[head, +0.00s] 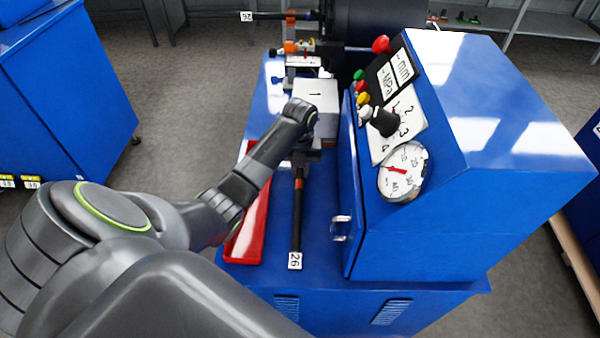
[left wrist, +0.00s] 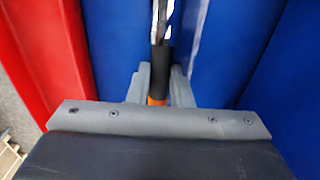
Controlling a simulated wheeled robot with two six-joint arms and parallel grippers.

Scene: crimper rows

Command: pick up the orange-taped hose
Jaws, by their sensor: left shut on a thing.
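The orange-taped hose (head: 296,215) is black, with an orange band near my gripper and a white tag reading 26 at its near end. My left gripper (head: 300,155) is shut on it near the band, above the blue bench top. In the left wrist view the hose (left wrist: 160,75) runs between the fingers (left wrist: 160,88), with the orange band close to the palm and a shiny metal end beyond. The wrist hides part of the hose in the head view. I cannot tell how far it is off the bench. My right gripper is not in view.
A red tray (head: 246,238) lies left of the hose. The blue machine (head: 430,220) with knob, buttons and gauge stands close on the right. Another hose tagged 26 (head: 270,16) is at the far end.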

